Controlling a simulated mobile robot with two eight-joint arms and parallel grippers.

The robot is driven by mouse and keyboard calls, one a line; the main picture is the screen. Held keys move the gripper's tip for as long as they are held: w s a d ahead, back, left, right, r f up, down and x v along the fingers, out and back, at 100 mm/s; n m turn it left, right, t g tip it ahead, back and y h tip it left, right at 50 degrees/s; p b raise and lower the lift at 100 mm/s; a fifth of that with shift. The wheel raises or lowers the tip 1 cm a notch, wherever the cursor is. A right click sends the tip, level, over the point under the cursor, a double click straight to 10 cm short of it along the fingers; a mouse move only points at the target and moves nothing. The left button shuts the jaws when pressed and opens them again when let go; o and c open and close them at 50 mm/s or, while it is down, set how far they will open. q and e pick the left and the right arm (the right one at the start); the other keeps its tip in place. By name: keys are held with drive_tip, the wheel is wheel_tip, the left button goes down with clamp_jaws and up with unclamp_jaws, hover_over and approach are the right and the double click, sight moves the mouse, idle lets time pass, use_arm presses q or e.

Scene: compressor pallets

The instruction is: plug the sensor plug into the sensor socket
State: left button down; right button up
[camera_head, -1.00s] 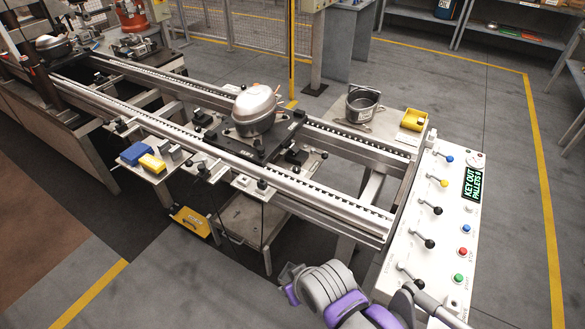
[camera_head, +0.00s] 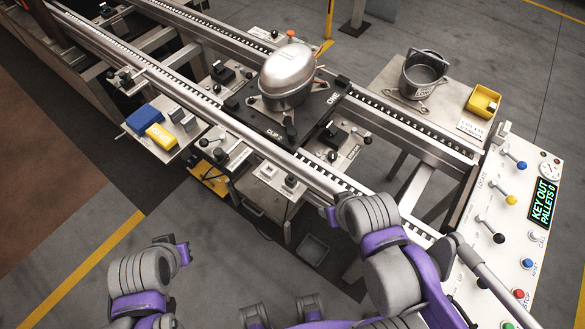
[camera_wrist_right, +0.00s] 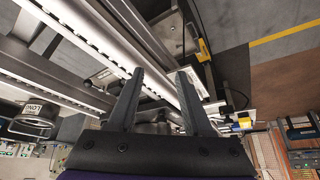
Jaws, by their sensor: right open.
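The sensor plug and the sensor socket are too small or hidden to make out for certain. A silver domed compressor (camera_head: 287,76) sits on a dark pallet (camera_head: 262,120) on the rail conveyor. Small white stations with black knobs stand beside the pallet, one of them a front station (camera_head: 226,153). My right gripper (camera_wrist_right: 160,72) is open and empty in the right wrist view, its two fingers apart below the conveyor rails. In the head view my right arm stands in front of the near rail, its fingers hidden.
A side shelf (camera_head: 133,127) holds a blue block (camera_head: 142,118) and a yellow block (camera_head: 160,136). A grey pot (camera_head: 424,74) and a yellow bin (camera_head: 483,102) stand on a table at right. The control panel (camera_head: 500,225) lies at far right.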

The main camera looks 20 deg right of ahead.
drive_tip(key=shift+s+a, duration=0.1)
drive_tip(key=shift+s, duration=0.1)
drive_tip(key=shift+o, duration=1.6)
drive_tip(key=shift+w+r, duration=0.2)
wheel_tip(320, 180, up, 3)
drive_tip(key=m+g, duration=0.5)
drive_tip(key=m, duration=0.5)
hover_over(291, 177)
drive_tip(key=shift+f+b, duration=0.1)
drive_tip(key=shift+b, duration=0.25)
wheel_tip(291, 177, down, 9)
drive_tip(key=b, duration=0.6)
